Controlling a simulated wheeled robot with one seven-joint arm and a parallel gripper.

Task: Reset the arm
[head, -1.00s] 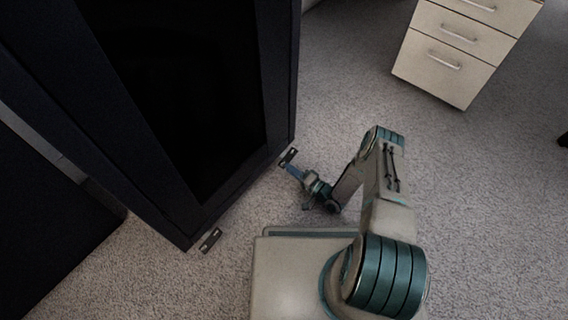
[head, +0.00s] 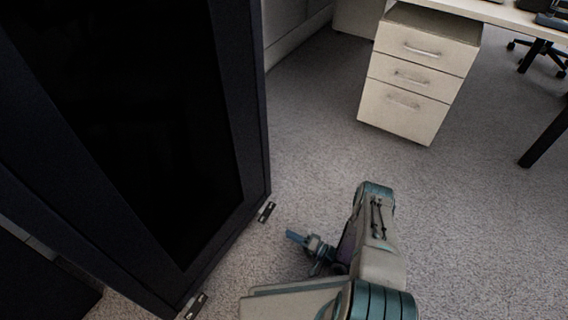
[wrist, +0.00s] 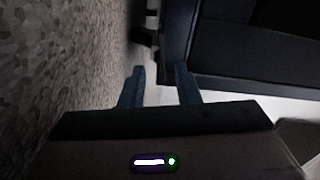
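My gripper (head: 292,237) is low over the carpet, to the right of the base of a tall dark cabinet (head: 232,130). In the wrist view my gripper (wrist: 160,70) shows two blue fingers held apart with nothing between them. My arm is folded, with its elbow raised and the wrist hanging down on the left. The dark cabinet also fills the upper right of the wrist view (wrist: 240,50).
A metal bracket (head: 266,212) lies at the cabinet's foot, and another bracket (head: 196,305) is nearer me. A white drawer unit (head: 405,105) stands under a desk (head: 500,14) at the back. The grey carpet (head: 480,220) on the right is clear.

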